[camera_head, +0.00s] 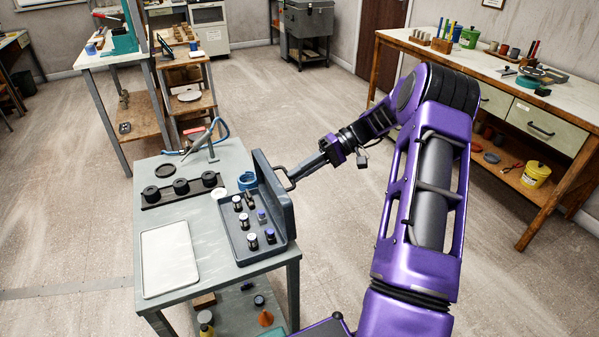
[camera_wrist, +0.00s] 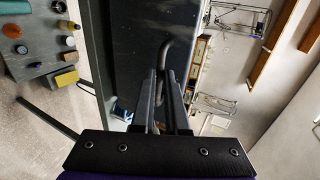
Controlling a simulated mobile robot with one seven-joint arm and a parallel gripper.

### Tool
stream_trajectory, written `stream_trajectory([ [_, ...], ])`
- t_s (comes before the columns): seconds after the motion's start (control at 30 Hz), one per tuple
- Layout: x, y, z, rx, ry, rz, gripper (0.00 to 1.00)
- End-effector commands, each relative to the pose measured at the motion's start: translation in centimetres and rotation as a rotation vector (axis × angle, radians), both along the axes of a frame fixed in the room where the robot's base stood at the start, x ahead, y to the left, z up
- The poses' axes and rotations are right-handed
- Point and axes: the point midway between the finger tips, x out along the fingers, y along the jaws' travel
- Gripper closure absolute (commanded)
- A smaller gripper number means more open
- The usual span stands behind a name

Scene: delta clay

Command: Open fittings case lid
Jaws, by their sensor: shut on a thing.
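The fittings case (camera_head: 243,258) is a dark grey-blue box at the right edge of the small grey table. Its lid (camera_head: 273,195) stands raised, roughly upright, along the case's right side. Several small dark and pale fittings (camera_head: 252,240) stand inside the open case. My gripper (camera_head: 289,180) is at the outer face of the lid, shut on the lid's handle. In the wrist view the lid (camera_wrist: 140,40) is a dark panel, and my gripper (camera_wrist: 163,88) has its fingers around the bent dark handle (camera_wrist: 164,52). The lid hides part of the case's right wall.
A long workbench (camera_head: 480,67) stands at the right. Open floor lies between.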

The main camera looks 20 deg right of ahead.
Motion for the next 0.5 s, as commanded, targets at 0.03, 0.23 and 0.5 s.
stream_trajectory([
  [0.03, -0.17, 0.13, -0.56, -0.003, 0.008, 0.003, 1.00],
  [0.23, -0.17, 0.12, -0.52, -0.002, 0.008, 0.003, 0.63],
  [0.5, -0.11, 0.09, -0.31, -0.001, 0.005, 0.002, 0.58],
])
